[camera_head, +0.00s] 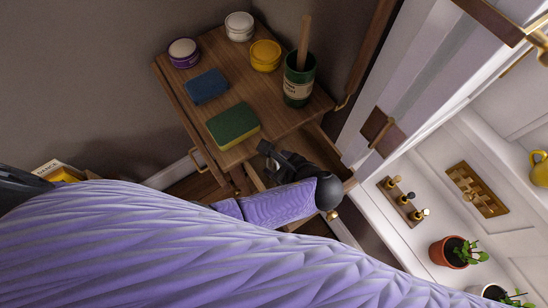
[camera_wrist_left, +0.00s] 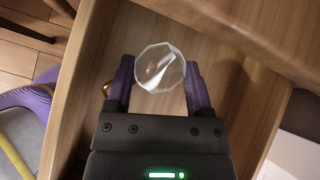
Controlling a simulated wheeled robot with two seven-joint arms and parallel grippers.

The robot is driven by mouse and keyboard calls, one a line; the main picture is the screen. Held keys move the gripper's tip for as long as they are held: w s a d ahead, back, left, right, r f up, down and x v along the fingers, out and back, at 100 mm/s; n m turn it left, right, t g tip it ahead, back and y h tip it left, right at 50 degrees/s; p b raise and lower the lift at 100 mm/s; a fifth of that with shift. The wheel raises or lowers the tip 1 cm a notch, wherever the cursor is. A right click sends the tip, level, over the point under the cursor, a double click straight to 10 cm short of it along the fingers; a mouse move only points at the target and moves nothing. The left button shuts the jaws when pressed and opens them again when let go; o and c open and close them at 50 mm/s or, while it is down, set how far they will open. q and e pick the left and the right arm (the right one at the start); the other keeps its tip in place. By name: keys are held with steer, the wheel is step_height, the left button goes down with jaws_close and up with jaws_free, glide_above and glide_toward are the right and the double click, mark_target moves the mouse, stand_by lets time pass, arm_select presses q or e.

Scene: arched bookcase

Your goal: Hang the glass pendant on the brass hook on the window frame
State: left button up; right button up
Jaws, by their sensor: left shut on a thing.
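The clear faceted glass pendant (camera_wrist_left: 160,68) is between the purple fingers of my left gripper (camera_wrist_left: 157,78) in the left wrist view, over the inside of an open wooden drawer (camera_wrist_left: 232,112). The gripper is shut on it. In the head view my left gripper (camera_head: 272,158) is at the open drawer below the small wooden table, and the pendant is hidden there. A brown plate (camera_head: 380,131) with a thin bar sits on the white window frame (camera_head: 408,75); I cannot tell whether it is the brass hook. My right gripper is not in view.
The wooden table (camera_head: 222,58) holds a green sponge (camera_head: 233,125), a blue sponge (camera_head: 206,86), several small tubs and a dark green can (camera_head: 299,80) with a stick. Potted plants (camera_head: 452,251) and pegged boards stand on the white sill at right.

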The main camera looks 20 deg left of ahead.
arm_select(q)
steer(key=shift+w+a+f, duration=0.2)
steer(key=shift+w+a, duration=0.1)
steer(key=shift+a, duration=0.15)
steer(key=shift+w+a+f, duration=0.2)
steer(key=shift+w+a, duration=0.05)
steer(key=shift+a, duration=0.2)
steer(key=shift+f+b, duration=0.1)
steer(key=shift+b, duration=0.2)
steer(key=o, duration=1.2)
